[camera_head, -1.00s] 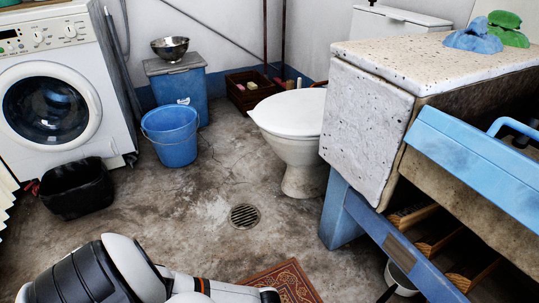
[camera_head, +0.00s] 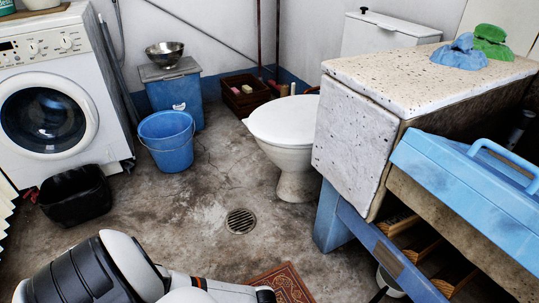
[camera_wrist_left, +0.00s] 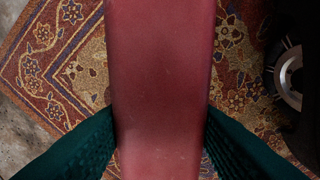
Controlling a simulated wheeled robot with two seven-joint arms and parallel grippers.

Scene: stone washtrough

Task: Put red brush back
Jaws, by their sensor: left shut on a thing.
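The red brush (camera_wrist_left: 160,85) fills the middle of the left wrist view as a long, smooth red body. Its ends run out of the picture, and no bristles show. My left gripper (camera_wrist_left: 161,122) has its dark green fingers pressed on both sides of it, above a patterned rug. In the head view my left arm comes in at the bottom left, with its hand at the bottom edge and the brush out of sight. My right gripper is not in view.
The stone washtrough (camera_head: 430,75) stands at right, with a blue box (camera_head: 470,165) and cloths (camera_head: 460,52). Wooden pieces (camera_head: 455,275) lie beneath. A toilet (camera_head: 290,125), blue bucket (camera_head: 167,150), brown crate (camera_head: 232,100) and black tub (camera_head: 75,203) surround clear floor around the drain (camera_head: 240,221).

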